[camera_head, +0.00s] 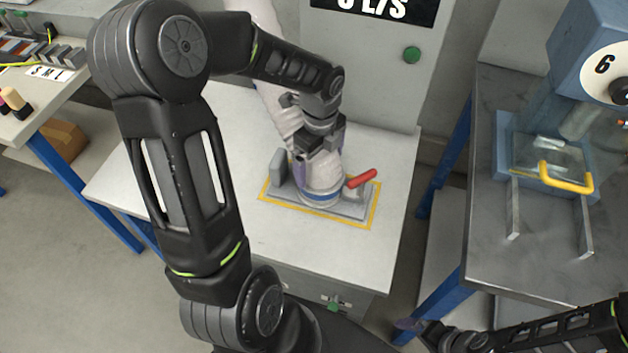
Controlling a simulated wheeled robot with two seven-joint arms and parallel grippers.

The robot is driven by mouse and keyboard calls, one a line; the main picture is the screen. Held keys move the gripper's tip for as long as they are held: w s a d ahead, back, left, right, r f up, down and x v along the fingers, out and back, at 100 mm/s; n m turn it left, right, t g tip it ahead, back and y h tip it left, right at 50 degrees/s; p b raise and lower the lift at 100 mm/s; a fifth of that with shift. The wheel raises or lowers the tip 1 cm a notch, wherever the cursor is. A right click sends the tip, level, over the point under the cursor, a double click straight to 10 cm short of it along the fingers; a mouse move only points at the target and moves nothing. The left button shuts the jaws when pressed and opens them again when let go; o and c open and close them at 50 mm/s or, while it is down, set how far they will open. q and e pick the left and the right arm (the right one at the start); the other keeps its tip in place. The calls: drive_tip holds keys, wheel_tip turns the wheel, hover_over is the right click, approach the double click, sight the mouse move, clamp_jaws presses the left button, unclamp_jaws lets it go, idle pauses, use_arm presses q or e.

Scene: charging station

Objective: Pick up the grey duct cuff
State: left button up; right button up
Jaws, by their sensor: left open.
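The grey duct cuff (322,184) stands upright at the end of a pale, wrinkled hose (277,108), over a blue ring (321,198) on a grey holder plate (349,208). My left gripper (317,164) is over the cuff from above, jaws open, with one finger showing on the cuff's left side. The gripper hides the cuff's top, and I cannot tell whether the fingers touch it. My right gripper (408,326) is low at the bottom right, away from the cuff; its jaw state is unclear.
A red lever (361,178) sits right beside the cuff, and a grey upright block (278,168) stands to its left. Yellow tape outlines the plate on the white table (272,229). A grey cabinet (375,75) rises behind. A metal bench (484,229) with a blue machine stands right.

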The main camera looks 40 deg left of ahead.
sight(320, 173)
use_arm(q)
wheel_tip(320, 173, down, 5)
drive_tip(key=shift+d+f+b, duration=0.1)
drive_tip(key=shift+d+b, duration=0.05)
drive_tip(key=shift+b, duration=0.15)
idle(0.5)
drive_tip(key=c, duration=1.3)
